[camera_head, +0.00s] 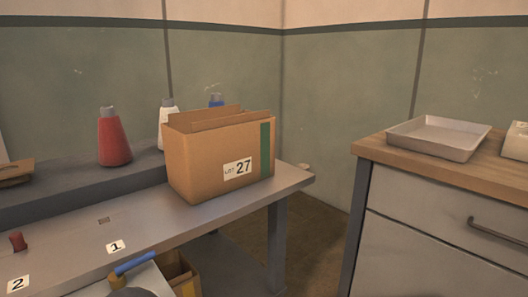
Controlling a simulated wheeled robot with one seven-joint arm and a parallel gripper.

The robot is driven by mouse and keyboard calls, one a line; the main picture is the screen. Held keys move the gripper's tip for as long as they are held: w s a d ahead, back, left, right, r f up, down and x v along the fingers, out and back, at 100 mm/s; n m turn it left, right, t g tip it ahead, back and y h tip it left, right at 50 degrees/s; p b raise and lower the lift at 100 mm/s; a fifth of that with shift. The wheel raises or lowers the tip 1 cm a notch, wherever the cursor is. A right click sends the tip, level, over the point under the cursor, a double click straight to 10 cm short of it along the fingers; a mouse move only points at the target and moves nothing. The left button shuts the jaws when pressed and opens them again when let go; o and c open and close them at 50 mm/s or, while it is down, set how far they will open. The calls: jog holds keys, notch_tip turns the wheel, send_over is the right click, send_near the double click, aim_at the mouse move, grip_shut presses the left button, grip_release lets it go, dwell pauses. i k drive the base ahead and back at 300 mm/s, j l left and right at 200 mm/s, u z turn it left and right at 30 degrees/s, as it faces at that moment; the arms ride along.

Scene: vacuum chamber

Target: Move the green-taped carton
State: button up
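The green-taped carton (205,165) is a brown box with its top flaps standing open. It sits upright near the right end of the grey bench (165,222). I cannot make out my gripper in this view.
A red cone-shaped bottle (113,138) stands left of the carton; white (166,122) and blue-topped bottles (215,100) are behind it. Number plates "1" (115,246) and "2" (18,283) mark the bench. A wood-topped cabinet (395,150) with a tray (438,138) stands right, across a floor gap.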

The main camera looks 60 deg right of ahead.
aim_at(202, 167)
jog(key=z, duration=1.6)
jog(key=i+l+u, duration=0.15)
jog(key=l+u, duration=0.25)
jog(key=i+l+u, duration=0.15)
jog(key=l+u, duration=0.2)
jog(key=i+l+u, duration=0.1)
jog(key=l+u, duration=0.3)
